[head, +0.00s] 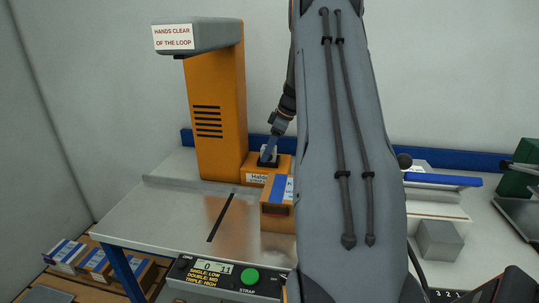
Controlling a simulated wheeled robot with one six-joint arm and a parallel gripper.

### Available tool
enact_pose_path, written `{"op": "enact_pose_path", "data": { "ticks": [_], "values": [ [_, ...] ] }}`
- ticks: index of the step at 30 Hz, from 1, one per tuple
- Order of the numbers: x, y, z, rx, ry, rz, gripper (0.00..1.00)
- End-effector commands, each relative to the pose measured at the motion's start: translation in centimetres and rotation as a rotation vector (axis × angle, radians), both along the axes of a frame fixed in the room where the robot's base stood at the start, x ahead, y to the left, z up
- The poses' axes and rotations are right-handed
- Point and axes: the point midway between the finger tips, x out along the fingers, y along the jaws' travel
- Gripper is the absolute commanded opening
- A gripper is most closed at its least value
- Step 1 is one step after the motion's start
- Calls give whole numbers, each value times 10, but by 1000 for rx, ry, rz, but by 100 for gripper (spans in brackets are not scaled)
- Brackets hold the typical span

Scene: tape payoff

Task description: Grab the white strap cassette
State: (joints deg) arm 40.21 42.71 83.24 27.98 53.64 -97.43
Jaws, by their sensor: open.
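A small white piece (265,158), which looks like the white strap cassette, sits in the top of an orange holder (256,174) beside the orange machine column. The holder's white label starts with "Halden"; the rest is too small to read. My gripper (269,151) points down at the white piece with its blue-grey fingers over it. The fingers are open and hide part of the piece. I cannot tell whether they touch it or stand around it.
A brown box with a blue stripe (277,217) sits just in front of the holder. A control panel (225,281) is at the front edge. My arm hides the middle right.

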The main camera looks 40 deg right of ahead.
Motion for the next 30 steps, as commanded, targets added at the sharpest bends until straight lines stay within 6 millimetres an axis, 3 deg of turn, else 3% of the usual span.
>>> {"op": "enact_pose_path", "data": {
  "ticks": [2,11,20,30],
  "values": [
    [0,0,0,0,0,0,56],
    [0,0,0,0,0,0,7],
    [0,-1,5,-1,-1,-1,6],
    [1,-1,62,-3,-4,0,6]
  ]
}}
